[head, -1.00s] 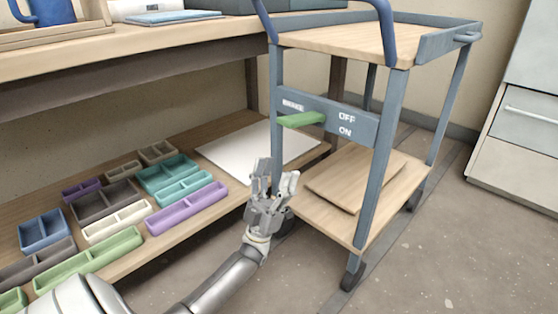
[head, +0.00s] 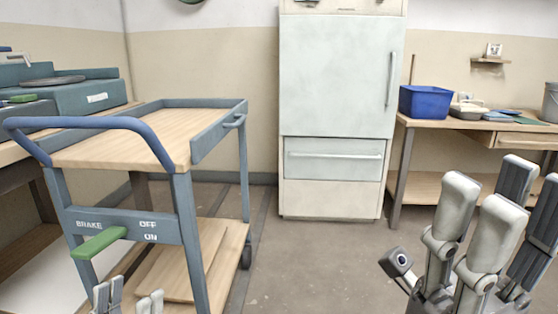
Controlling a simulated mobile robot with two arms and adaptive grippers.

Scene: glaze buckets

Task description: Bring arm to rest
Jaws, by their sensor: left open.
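My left gripper (head: 128,300) is at the bottom edge on the left, in front of the cart. Only its fingertips show; they stand apart with nothing between them. Its arm is out of the picture. My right gripper (head: 485,235) is large and close at the bottom right. Its fingers point up, spread and empty. The grey-blue cart (head: 180,215) has a blue handle and a wooden top. Its green brake lever (head: 98,243) sits beside the OFF and ON labels, a little above the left gripper.
A workbench (head: 112,115) with dark blue-grey equipment stands at the left. A pale cabinet (head: 335,90) stands at the back. A table (head: 470,124) at the right holds a blue bin (head: 432,102) and small items. The floor (head: 310,260) between cart and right gripper is clear.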

